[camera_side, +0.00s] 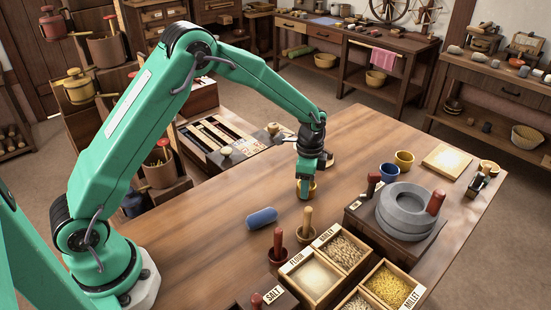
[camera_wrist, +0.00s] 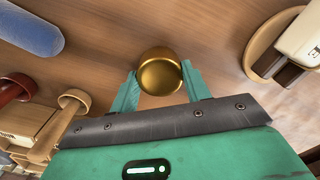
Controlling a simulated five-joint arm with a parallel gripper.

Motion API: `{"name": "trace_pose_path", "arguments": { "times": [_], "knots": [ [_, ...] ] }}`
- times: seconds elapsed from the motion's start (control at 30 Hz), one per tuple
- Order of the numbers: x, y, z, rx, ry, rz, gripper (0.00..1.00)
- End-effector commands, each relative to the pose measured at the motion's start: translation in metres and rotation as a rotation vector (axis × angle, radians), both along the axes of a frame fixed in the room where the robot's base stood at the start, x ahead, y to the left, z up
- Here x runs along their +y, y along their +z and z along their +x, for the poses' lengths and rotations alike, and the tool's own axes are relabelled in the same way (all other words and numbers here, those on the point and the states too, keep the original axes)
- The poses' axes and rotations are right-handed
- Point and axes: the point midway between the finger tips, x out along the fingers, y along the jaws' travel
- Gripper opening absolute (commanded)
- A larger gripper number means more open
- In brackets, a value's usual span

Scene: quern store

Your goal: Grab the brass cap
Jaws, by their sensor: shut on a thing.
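The brass cap (camera_wrist: 159,72) is a round, shiny gold piece between the two green fingers of my gripper (camera_wrist: 158,88) in the wrist view. The fingers are shut on its sides. In the side view my gripper (camera_side: 306,184) points down at the wooden table, and a bit of the brass cap (camera_side: 305,188) shows between and behind its fingers. Most of the cap is hidden there. I cannot tell whether the cap touches the table.
A blue capsule-shaped object (camera_side: 262,218) lies left of my gripper. Pestles in pots and grain boxes (camera_side: 345,250) stand in front. A stone quern (camera_side: 408,210), blue cup (camera_side: 388,172) and yellow cup (camera_side: 404,160) are to the right. The table's left part is clear.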

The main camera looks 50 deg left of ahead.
Motion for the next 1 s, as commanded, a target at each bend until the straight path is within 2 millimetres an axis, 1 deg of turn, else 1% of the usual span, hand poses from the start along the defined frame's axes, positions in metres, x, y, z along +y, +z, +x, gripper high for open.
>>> {"name": "trace_pose_path", "arguments": {
  "times": [0.17,0.5,0.63,0.8,1.0],
  "knots": [
    [0.0,0.016,0.001,-0.004,0.0,-0.001,0.24],
    [0.0,0.067,0.001,-0.005,0.0,0.0,0.24],
    [0.0,0.083,0.001,-0.004,0.0,0.0,0.24],
    [0.0,0.095,0.001,-0.001,0.0,0.0,0.24],
    [0.0,0.097,0.0,-0.001,0.0,0.0,0.24]
  ]
}}
